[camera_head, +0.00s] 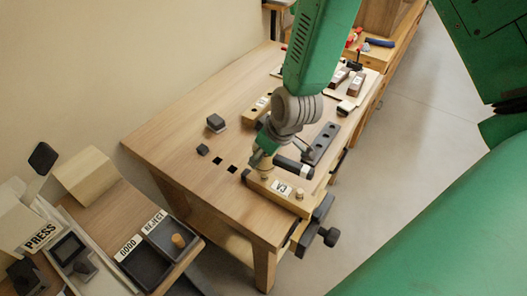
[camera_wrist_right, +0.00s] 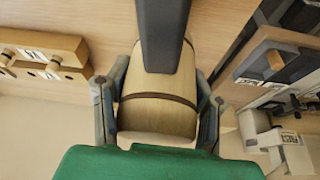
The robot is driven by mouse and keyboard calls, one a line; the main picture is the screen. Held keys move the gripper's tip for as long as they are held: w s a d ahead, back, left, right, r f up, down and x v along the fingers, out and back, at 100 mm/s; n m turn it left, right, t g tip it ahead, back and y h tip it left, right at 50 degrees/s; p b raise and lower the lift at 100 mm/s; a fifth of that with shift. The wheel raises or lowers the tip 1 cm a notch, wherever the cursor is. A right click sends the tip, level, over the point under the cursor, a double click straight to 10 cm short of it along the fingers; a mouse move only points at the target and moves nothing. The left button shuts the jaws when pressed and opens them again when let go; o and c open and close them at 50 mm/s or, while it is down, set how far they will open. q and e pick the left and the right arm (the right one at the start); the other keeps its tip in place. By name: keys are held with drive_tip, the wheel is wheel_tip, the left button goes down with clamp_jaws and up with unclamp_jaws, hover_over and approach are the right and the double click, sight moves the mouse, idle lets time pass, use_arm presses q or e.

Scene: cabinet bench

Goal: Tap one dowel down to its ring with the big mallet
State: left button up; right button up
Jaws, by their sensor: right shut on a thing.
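A wooden block labelled V3 (camera_head: 284,190) sits at the near end of the bench. One pale dowel (camera_head: 299,195) stands up near its right end. My right gripper (camera_head: 263,160) is over the block's left end. In the right wrist view its fingers (camera_wrist_right: 157,108) are shut around a wide wooden barrel with dark bands, the big mallet (camera_wrist_right: 157,118). A dark bar crosses in front of the barrel. The dowel's ring is too small to make out, and the arm hides part of the block. My left gripper is not in view.
A dark vise (camera_head: 318,232) is at the bench end. A black and white cylinder (camera_head: 293,166) lies behind the block. A dark holed rack (camera_head: 322,143) is farther back. GOOD and REJECT trays (camera_head: 148,250) stand at lower left. The bench's left part is mostly clear.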

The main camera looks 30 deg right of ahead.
drive_tip(key=shift+a+r, duration=0.15)
drive_tip(key=shift+a, duration=0.1)
drive_tip(key=shift+d, duration=0.3)
drive_tip(key=f+b, duration=0.1)
drive_tip(key=f, duration=0.2)
drive_tip(key=shift+s+d+f+b, duration=0.1)
drive_tip(key=shift+d+b, duration=0.1)
drive_tip(key=shift+b, duration=0.2)
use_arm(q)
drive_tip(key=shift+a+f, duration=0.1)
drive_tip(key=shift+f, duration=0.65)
use_arm(e)
drive_tip(key=shift+a, duration=0.15)
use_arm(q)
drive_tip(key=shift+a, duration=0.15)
use_arm(e)
drive_tip(key=shift+a+r, duration=0.1)
drive_tip(key=shift+r, duration=0.1)
wheel_tip(320, 180, up, 2)
drive_tip(key=shift+r+p, duration=0.1)
drive_tip(key=shift+p, duration=1.1)
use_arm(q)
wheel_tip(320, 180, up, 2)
